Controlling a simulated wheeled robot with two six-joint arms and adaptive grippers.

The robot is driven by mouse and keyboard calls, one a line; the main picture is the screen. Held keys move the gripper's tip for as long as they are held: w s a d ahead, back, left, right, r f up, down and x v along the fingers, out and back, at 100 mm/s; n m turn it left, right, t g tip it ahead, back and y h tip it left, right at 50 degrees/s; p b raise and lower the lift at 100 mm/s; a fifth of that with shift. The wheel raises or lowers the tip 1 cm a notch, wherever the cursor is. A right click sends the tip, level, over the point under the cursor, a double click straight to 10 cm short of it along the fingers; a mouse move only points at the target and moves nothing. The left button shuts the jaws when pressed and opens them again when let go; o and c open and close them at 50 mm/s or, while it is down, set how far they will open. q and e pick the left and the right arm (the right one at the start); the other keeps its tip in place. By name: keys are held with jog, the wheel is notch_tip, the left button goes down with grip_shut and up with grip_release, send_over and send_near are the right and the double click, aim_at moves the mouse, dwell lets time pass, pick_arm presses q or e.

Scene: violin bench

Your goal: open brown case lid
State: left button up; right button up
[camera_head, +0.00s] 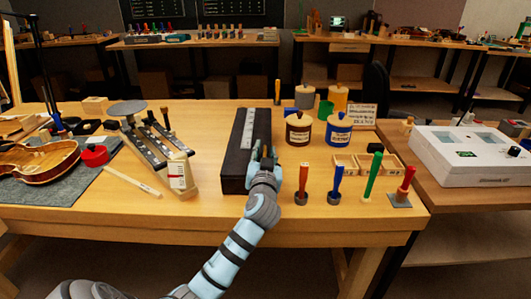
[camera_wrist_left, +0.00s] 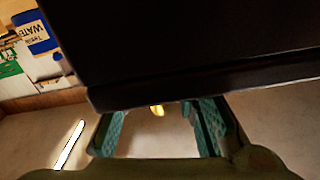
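The brown case (camera_head: 234,163) is a long, very dark box on the middle of the bench, with a pale strip along its top. It looks closed. My left gripper (camera_head: 263,156) is at the right side of the case, near its front end. In the left wrist view the dark case (camera_wrist_left: 190,45) fills the upper part, and its lower edge runs just above the teal fingers of my left gripper (camera_wrist_left: 163,118). The fingers are apart with nothing seen held between them. Whether they touch the case is unclear. My right gripper is in neither view.
Labelled jars (camera_head: 299,128) stand right of the case. Upright coloured-handled tools (camera_head: 337,184) line the front right, close to my left gripper. A white machine (camera_head: 465,155) sits on the right table.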

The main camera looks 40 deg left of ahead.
pick_arm(q)
jog(key=shift+w+a, duration=0.45)
jog(key=shift+w, duration=0.05)
grip_shut()
jog(key=shift+r, duration=0.15)
